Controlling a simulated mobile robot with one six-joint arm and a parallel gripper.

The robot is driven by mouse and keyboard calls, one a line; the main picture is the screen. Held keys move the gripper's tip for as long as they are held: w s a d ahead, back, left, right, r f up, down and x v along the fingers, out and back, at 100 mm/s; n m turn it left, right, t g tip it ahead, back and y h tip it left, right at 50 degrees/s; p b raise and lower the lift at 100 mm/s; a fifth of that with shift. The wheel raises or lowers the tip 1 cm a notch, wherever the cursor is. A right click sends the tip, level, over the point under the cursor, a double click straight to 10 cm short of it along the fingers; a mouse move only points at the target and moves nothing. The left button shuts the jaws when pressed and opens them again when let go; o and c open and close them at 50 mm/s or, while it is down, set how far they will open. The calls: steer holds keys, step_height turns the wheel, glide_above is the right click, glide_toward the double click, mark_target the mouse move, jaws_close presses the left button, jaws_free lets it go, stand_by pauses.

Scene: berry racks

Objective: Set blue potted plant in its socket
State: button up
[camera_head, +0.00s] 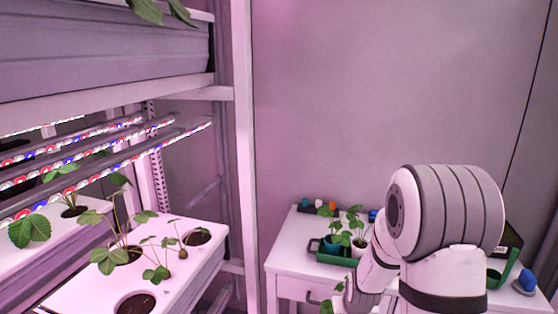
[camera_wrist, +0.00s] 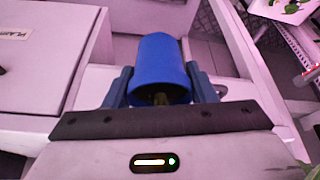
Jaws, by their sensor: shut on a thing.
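My gripper (camera_wrist: 160,88) is shut on a blue pot (camera_wrist: 158,62) in the wrist view, with one dark blue finger on each side. The pot's open end faces the camera and something dull green shows inside; the rest of its plant cannot be made out. In the head view my gripper and the held pot are hidden behind my arm; a few leaves show at the bottom beside it. The white rack tray (camera_head: 72,288) at the left has round sockets. A front socket (camera_head: 136,304) and a back right socket (camera_head: 198,237) show dark insides without a plant.
Strawberry plants (camera_head: 122,254) stand in other tray sockets. LED bars (camera_head: 150,155) hang above the tray, and a white rack post (camera_head: 243,150) stands at its right. A white table (camera_head: 290,262) holds a green crate (camera_head: 326,256) with potted plants. A white labelled cabinet (camera_wrist: 45,45) is left in the wrist view.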

steer(key=s+a+f, duration=0.1)
steer(key=a+f, duration=0.3)
steer(key=f, duration=0.1)
steer(key=shift+a, duration=0.15)
